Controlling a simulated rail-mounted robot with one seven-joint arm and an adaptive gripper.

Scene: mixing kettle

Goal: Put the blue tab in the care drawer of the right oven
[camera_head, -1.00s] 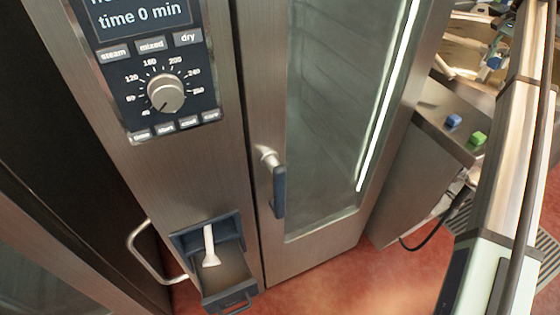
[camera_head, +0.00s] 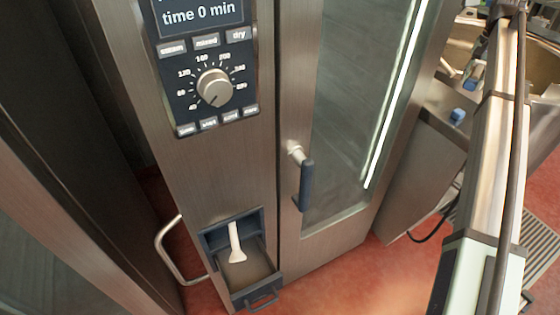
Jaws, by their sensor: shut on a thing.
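The care drawer (camera_head: 262,268) of the oven is pulled open low on the front panel, with a white spout-like piece (camera_head: 236,245) above its tray. I see no tab in it. My gripper (camera_head: 474,76) shows small at the upper right, beside my arm and far from the drawer. It seems shut on a small blue piece, likely the blue tab (camera_head: 470,83); its fingers are hard to make out. Another small blue block (camera_head: 458,115) rests on the steel counter (camera_head: 430,125), left of my arm.
The oven door (camera_head: 345,150) is closed, with a dark blue handle (camera_head: 306,186). A control panel with a round knob (camera_head: 214,87) is above the drawer. A curved metal handle (camera_head: 166,250) stands left of the drawer. Red floor (camera_head: 340,285) is free before the oven.

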